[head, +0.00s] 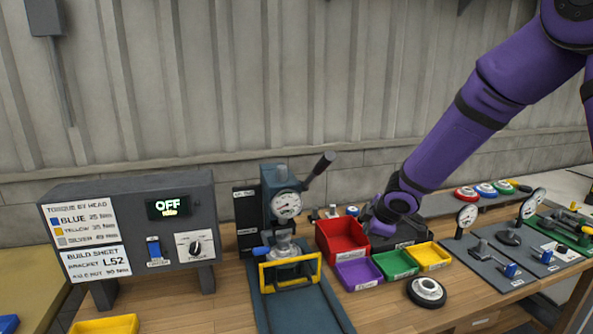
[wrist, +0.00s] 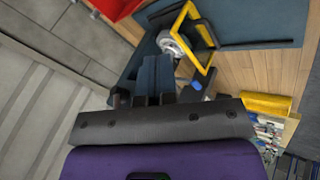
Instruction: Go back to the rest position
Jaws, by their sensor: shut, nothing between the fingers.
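My purple arm comes in from the upper right in the head view. My gripper (head: 380,226) is low behind the bins, just right of the red bin (head: 342,237), and the arm and bins partly hide it. In the wrist view my gripper (wrist: 155,72) shows with its fingers together and nothing between them.
A dial press (head: 287,205) with a yellow guard frame (head: 290,271) stands left of the red bin. Purple (head: 358,273), green (head: 395,263) and yellow (head: 430,256) bins sit in front. A control box (head: 135,235) reads OFF. Gauge plates (head: 490,262) lie at right. Open air is above the bench.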

